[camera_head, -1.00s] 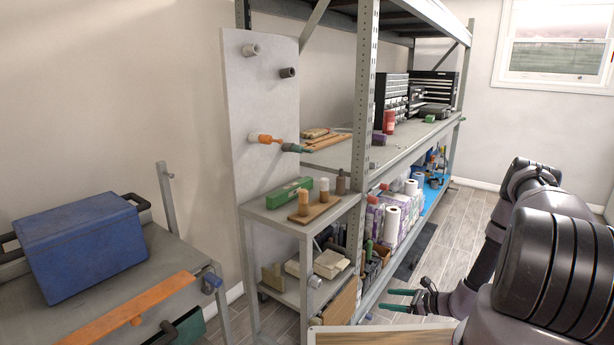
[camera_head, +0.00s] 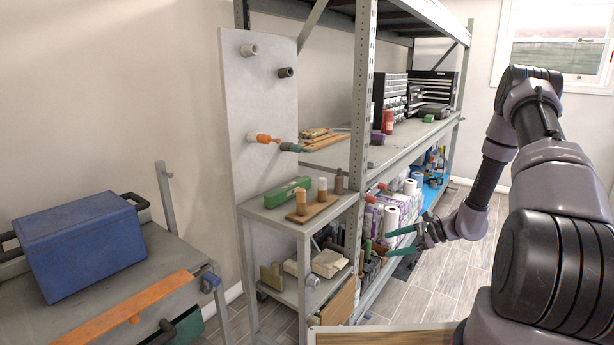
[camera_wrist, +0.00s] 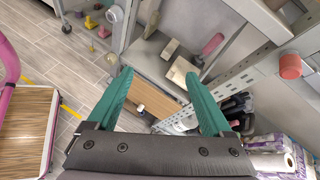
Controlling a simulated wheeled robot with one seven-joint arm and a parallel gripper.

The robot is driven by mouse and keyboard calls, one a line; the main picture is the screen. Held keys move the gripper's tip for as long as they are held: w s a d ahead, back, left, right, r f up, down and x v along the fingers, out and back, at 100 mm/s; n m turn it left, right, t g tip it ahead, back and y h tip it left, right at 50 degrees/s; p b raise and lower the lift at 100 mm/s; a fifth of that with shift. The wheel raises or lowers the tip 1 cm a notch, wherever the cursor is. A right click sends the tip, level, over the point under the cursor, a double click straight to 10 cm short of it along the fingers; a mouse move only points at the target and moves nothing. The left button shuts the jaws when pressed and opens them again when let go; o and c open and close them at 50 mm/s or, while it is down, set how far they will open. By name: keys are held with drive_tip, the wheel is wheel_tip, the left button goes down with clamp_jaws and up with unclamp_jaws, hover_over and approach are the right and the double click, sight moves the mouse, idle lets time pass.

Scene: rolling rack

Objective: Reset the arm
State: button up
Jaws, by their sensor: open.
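My gripper (camera_head: 388,240) is in front of the lower part of the metal shelving, to the right of the small rack, in the head view. Its two green fingers are spread apart with nothing between them. In the wrist view my gripper (camera_wrist: 162,95) looks down past the rack's lower shelf, its fingers open and empty. My arm (camera_head: 535,150) bends up and over on the right side of the head view.
The rack (camera_head: 275,213) holds pegs on a wooden base (camera_head: 312,211) and a green box (camera_head: 289,192). The shelving post (camera_head: 362,110) stands close to my gripper. A blue case (camera_head: 80,245) sits on a cart at left. Grey floor (camera_head: 440,275) shows at right.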

drive_tip(key=s+a+r+n+g+h, duration=0.1)
drive_tip(key=s+r+n+h, duration=0.15)
drive_tip(key=r, duration=0.75)
drive_tip(key=s+a+r+n+g+h, duration=0.1)
drive_tip(key=s+a+r+n, duration=0.2)
drive_tip(key=r, duration=0.6)
drive_tip(key=s+r+n+h, duration=0.1)
drive_tip(key=s+r+n, duration=0.25)
drive_tip(key=r, duration=0.65)
drive_tip(key=s+d+r+n+t+h, duration=0.1)
drive_tip(key=s+r+n+t+h, duration=0.4)
drive_tip(key=s+r, duration=1)
drive_tip(key=s, duration=0.3)
drive_tip(key=shift+s+r, duration=0.2)
drive_tip(key=shift+r, duration=0.2)
